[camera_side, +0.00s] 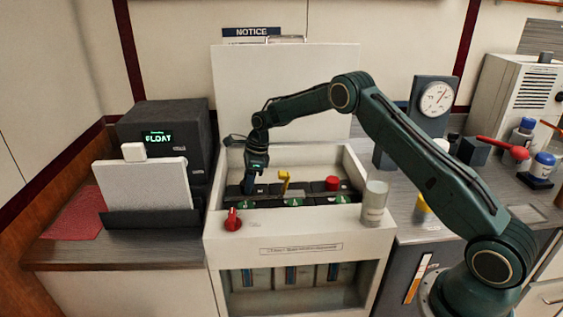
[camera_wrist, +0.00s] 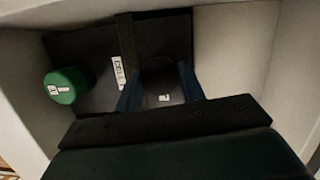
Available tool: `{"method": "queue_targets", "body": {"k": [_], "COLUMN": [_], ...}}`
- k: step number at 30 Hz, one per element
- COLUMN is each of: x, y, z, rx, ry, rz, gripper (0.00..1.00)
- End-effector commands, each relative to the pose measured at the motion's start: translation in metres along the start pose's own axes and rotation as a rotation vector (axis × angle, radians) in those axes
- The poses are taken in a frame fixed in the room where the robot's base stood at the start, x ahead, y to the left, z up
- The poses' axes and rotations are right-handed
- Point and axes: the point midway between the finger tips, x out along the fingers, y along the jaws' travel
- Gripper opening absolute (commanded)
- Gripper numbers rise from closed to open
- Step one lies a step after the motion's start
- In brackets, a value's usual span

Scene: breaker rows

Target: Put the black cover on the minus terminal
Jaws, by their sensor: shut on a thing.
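My gripper (camera_side: 250,187) reaches down into the left end of the open white box (camera_side: 352,165), over the row of dark cells. In the wrist view its two blue fingers (camera_wrist: 160,90) are closed on the sides of the black cover (camera_wrist: 160,78), a dark round piece with a small white label at its near edge. In the side view the cover is hidden or too dark to pick out. The minus terminal is not visible, and I cannot tell whether the cover touches it. A red cover (camera_side: 332,183) sits at the right end of the row.
A green cap (camera_wrist: 65,85) stands left of the fingers, near the box wall. A yellow piece (camera_side: 284,179) stands up mid-row. A red knob (camera_side: 233,220) and a clear jar (camera_side: 374,203) are on the front ledge. The raised lid (camera_side: 285,90) stands behind.

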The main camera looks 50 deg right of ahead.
Motion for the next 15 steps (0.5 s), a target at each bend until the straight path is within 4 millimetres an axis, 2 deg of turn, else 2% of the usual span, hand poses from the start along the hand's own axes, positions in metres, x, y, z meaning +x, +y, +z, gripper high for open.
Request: {"method": "queue_targets", "body": {"k": [5, 6, 8, 15], "x": [0.003, 0.0026, 0.0026, 0.0026], "y": [-0.0001, -0.0001, -0.0001, -0.0001], "z": [-0.0008, -0.0006, -0.0007, -0.0007], "rx": [0.0, 0.0, 0.0, 0.0], "ry": [0.0, 0.0, 0.0, 0.0], "rz": [0.0, 0.0, 0.0, 0.0], "gripper": [0.17, 0.47, 0.59, 0.61]}}
